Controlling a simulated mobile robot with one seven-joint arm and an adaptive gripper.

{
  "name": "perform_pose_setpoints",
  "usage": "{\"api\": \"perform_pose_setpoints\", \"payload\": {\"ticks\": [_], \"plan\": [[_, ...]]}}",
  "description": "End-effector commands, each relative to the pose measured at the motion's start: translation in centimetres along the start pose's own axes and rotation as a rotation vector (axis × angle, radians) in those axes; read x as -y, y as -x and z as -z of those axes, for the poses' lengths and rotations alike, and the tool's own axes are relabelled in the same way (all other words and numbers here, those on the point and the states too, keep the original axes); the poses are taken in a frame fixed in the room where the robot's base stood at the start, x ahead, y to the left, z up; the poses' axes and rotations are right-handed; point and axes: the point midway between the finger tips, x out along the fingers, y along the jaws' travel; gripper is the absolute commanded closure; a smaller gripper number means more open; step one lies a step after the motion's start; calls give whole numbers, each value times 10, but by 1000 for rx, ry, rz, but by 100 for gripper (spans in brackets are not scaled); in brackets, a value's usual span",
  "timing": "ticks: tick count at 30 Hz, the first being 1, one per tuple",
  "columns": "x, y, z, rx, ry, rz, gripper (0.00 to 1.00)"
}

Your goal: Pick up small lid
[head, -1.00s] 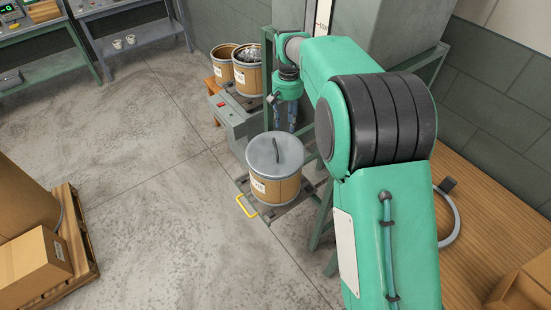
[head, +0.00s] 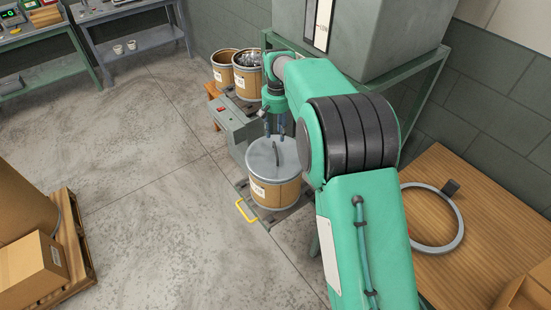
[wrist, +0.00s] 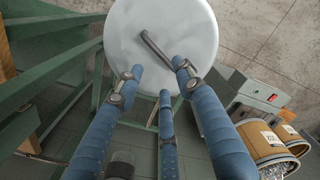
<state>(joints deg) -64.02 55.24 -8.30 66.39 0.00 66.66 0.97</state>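The small lid is a round grey disc with a bar handle. It lies on a brown drum (head: 275,193) in the head view, with the lid (head: 262,157) nearest my gripper (head: 281,128). In the wrist view the lid (wrist: 200,25) fills the top middle, and its dark handle (wrist: 154,47) shows just beyond the fingertips. My gripper (wrist: 158,76) has blue fingers spread apart with nothing between them. It points down above the handle, and the exact gap to it is hard to tell.
Two open drums stand behind, one (head: 247,80) holding metal parts. A grey box with a red button (head: 222,108) is beside the drum. A green frame (head: 425,95) and wooden table (head: 460,230) with a grey ring (head: 461,229) lie right. Open floor (head: 150,200) lies left.

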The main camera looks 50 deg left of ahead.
Motion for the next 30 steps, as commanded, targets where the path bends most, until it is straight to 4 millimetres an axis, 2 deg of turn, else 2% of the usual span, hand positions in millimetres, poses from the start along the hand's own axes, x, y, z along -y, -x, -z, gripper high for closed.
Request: {"api": "perform_pose_setpoints", "payload": {"ticks": [3,10,15,26,30], "plan": [[0,-22,0,2,0,0,63],[0,-52,0,2,0,0,63],[0,-58,0,-1,0,0,63],[0,-60,0,0,0,0,63],[0,-69,0,1,0,0,63]]}}
